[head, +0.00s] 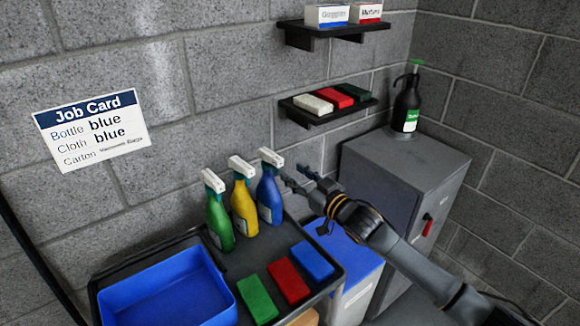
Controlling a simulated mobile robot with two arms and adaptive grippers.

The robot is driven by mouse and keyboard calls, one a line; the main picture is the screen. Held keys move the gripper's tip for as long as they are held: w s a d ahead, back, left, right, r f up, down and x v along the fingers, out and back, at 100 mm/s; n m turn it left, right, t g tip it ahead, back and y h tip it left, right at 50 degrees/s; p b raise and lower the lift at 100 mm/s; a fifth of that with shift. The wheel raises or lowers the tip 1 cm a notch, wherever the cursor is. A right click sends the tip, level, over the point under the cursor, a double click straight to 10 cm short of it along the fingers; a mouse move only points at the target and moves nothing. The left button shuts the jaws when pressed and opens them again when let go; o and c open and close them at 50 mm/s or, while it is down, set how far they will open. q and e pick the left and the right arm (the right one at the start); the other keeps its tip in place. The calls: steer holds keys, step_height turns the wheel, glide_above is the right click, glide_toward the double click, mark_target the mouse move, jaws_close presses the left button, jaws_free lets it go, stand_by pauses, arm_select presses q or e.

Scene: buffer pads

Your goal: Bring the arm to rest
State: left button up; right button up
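My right arm comes in from the lower right. Its gripper (291,174) has its two dark fingers spread, with nothing between them. It is just right of the blue spray bottle's (269,199) white head in the picture; I cannot tell the exact gap in depth. The blue bottle stands upright on the dark cart top (262,262), beside a yellow bottle (243,208) and a green bottle (219,226). My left gripper is not in view.
An empty blue tray (180,298) sits on the cart, with green (257,299), red (288,281) and blue (313,260) pads. A grey cabinet (405,170) carries a black sprayer (407,103). Two wall shelves hold pads (333,97) and boxes (327,16). A job card (92,130) hangs left.

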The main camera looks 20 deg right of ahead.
steer(key=shift+v, duration=0.85)
